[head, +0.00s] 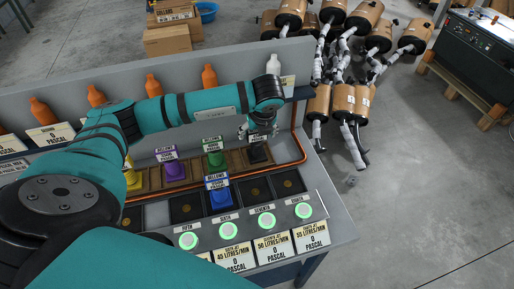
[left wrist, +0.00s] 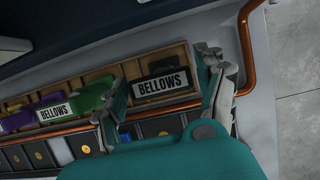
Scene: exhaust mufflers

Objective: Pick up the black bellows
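The black bellows (head: 258,153) sits in the right-hand slot of the wooden rack on the bench, partly covered by my left gripper (head: 260,131) in the head view. In the left wrist view the black bellows (left wrist: 172,66) stands behind its white BELLOWS label, between the two fingers of my left gripper (left wrist: 165,92). The fingers are apart, one on each side, and I see no clear contact. My right gripper is in neither view.
Green (head: 214,158) and purple (head: 175,172) bellows stand left in the rack; a blue bellows (head: 220,197) sits in the front row. An orange pipe (head: 301,148) bends around the rack's right end. Bottles (head: 209,78) line the shelf behind. Mufflers (head: 343,100) lie on the floor beyond.

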